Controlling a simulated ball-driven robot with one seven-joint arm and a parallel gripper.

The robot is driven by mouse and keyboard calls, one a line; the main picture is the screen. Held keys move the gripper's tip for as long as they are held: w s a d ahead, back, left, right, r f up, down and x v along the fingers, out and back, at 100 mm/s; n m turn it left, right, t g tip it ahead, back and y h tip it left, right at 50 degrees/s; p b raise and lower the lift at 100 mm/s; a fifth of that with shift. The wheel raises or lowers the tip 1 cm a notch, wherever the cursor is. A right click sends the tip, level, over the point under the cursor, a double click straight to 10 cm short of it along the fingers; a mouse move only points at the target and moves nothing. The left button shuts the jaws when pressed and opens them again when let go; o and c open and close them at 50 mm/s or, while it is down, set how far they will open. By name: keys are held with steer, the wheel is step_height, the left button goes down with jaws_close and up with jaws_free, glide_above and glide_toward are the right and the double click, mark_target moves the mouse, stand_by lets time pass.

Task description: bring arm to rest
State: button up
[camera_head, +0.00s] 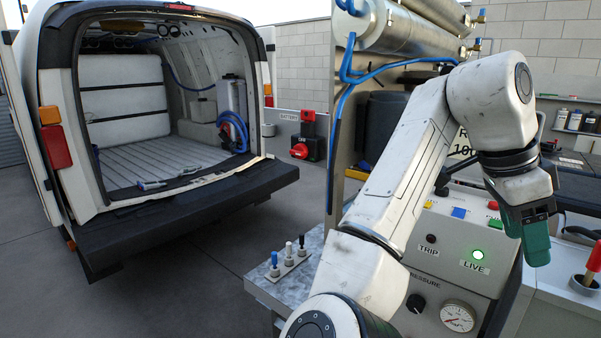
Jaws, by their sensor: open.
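My arm (412,170) rises from the bottom centre, bends at the upper right and points down at its end. My gripper (532,240) has dark green fingers and hangs at the right, in front of the grey control panel (440,238). I see it from the side, and nothing shows between its fingers. It appears apart from the panel, but its exact distance from the panel is unclear. My arm hides part of the panel and the equipment behind it.
The panel has coloured buttons, a lit green LIVE lamp (478,254) and a pressure gauge (457,316). Metal tubes (385,25) with blue hoses are above. Small levers (289,253) stand on the bench edge. A red-handled item (592,268) is at right. Open floor lies toward the van (150,110).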

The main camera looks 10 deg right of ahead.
steer(key=s+d+f+n+t+h+b, duration=0.15)
steer(key=f+n, duration=0.45)
steer(key=f, duration=0.8)
steer(key=s+d+f+n+t+h+b, duration=0.1)
steer(key=s+d+f+n+t, duration=0.15)
steer(key=f+n, duration=0.75)
steer(key=s+a+f+n+y, duration=0.2)
steer(key=s+a+f, duration=0.3)
steer(key=f, duration=0.3)
steer(key=s+a+f+n+y+b, duration=0.1)
steer(key=s+a+f+n+y, duration=0.1)
steer(key=s+a+f, duration=0.3)
steer(key=s+a+f+n+g+y, duration=0.1)
steer(key=s+a+f+n+y, duration=0.1)
steer(key=s+a+f, duration=0.3)
steer(key=s+f+y, duration=0.1)
steer(key=s+f, duration=0.2)
steer(key=f, duration=0.4)
steer(key=shift+s+a+n, duration=0.15)
steer(key=shift+s+n, duration=0.15)
